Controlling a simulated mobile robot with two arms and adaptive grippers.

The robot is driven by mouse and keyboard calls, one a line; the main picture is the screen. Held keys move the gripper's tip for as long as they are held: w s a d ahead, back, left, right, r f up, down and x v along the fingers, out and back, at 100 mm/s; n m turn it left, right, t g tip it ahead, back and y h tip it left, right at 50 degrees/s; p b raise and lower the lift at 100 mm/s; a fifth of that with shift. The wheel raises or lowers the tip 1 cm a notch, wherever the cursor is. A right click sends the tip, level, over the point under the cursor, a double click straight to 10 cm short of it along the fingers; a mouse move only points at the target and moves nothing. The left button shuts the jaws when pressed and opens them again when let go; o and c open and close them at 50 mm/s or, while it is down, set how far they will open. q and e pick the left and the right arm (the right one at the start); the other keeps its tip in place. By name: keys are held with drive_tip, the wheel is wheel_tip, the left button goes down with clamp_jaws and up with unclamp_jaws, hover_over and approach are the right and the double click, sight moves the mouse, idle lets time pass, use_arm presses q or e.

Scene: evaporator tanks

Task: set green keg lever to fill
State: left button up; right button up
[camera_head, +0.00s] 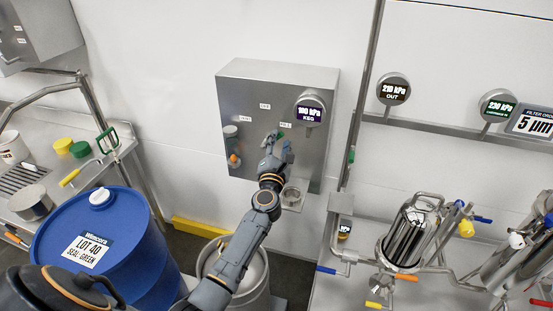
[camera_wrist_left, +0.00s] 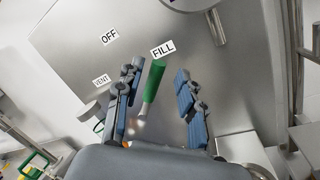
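The green keg lever (camera_wrist_left: 153,82) shows in the left wrist view on the face of a steel box (camera_head: 241,100). Its tip lies just below the FILL label (camera_wrist_left: 162,49). The OFF label (camera_wrist_left: 109,38) and VENT label (camera_wrist_left: 101,80) are to its left. My left gripper (camera_head: 278,142) is at the box front, below the KEG gauge (camera_head: 309,110). In the wrist view its fingers are open, one on each side of the lever, with visible gaps. In the head view the gripper mostly hides the lever. My right gripper is not in view.
A blue drum (camera_head: 105,240) stands at the left beside a steel bench with tools. A steel keg (camera_head: 255,285) is below my left arm. Pipes and a filter housing (camera_head: 410,235) are at the right.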

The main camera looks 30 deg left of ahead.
use_arm(q)
drive_tip(key=v, duration=0.9)
drive_tip(key=shift+d, duration=0.1)
